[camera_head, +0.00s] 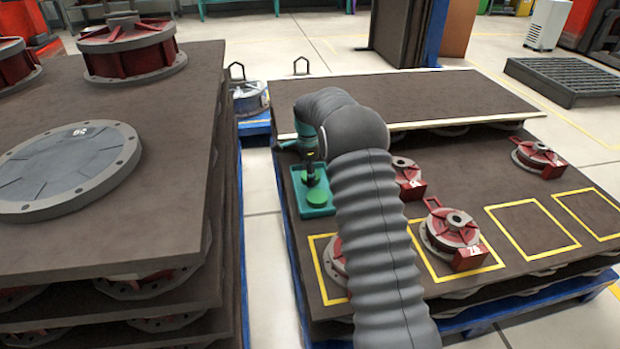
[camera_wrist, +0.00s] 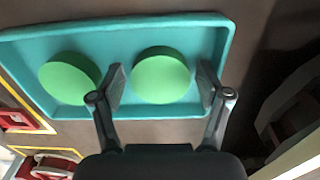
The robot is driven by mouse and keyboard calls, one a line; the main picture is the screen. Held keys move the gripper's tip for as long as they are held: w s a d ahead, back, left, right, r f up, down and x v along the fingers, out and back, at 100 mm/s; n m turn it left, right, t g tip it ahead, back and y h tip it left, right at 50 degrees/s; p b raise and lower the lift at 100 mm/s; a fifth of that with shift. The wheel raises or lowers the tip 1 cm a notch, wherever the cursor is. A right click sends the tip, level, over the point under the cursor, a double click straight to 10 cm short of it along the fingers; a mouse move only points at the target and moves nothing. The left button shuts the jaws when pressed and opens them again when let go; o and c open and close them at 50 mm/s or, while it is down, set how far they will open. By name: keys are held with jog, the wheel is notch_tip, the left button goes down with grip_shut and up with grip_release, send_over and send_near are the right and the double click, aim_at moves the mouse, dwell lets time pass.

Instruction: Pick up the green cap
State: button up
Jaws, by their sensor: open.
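Two round green caps lie in a teal tray (camera_wrist: 120,30). In the wrist view one green cap (camera_wrist: 161,75) sits between the open fingers of my gripper (camera_wrist: 160,88), with a gap on each side. The other green cap (camera_wrist: 70,78) lies to the left, outside the left finger. In the head view the tray (camera_head: 301,200) stands at the left edge of the brown table, with the nearer cap (camera_head: 317,196) in plain sight. My gripper (camera_head: 313,178) hangs over the tray's far part and partly hides the farther cap. My arm covers the tray's right side.
Red-and-grey parts stand to the right of my arm, one red part (camera_head: 455,235) inside a yellow outline. Empty yellow outlines (camera_head: 532,228) lie further right. A stack with a grey disc (camera_head: 66,170) stands at the left, across a gap. A raised brown panel (camera_head: 400,98) lies behind.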

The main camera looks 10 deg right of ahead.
jog(key=c, duration=0.6)
jog(key=shift+r, duration=0.1)
